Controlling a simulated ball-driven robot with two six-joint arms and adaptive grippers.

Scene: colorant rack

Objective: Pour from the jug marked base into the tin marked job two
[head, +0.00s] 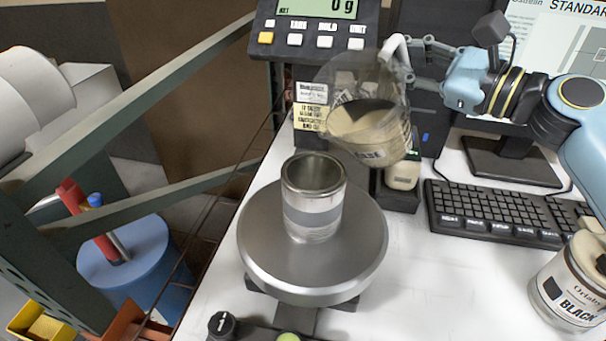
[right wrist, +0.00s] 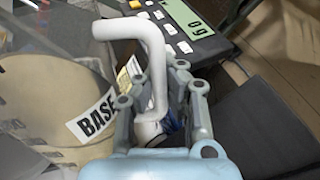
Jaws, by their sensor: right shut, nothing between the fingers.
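The clear jug marked BASE (head: 368,128) is in the air behind and right of the tin, tilted, with cream liquid inside. In the right wrist view its label (right wrist: 92,118) reads BASE and its white handle (right wrist: 157,65) runs down between my finger links. My right gripper (head: 418,50) is at the handle, its fingers shut; I cannot see a firm grip on it. An open metal tin (head: 313,215) with a grey band stands upright on the round scale pan (head: 355,262). No job two mark is legible on it. No stream shows. My left gripper is not in view.
The scale display (head: 318,8) reads 0 g. A keyboard (head: 500,212) and a jar marked BLACK (head: 570,290) stand on the right of the white bench. A small container (head: 403,176) sits behind the pan. A green metal frame is at left.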

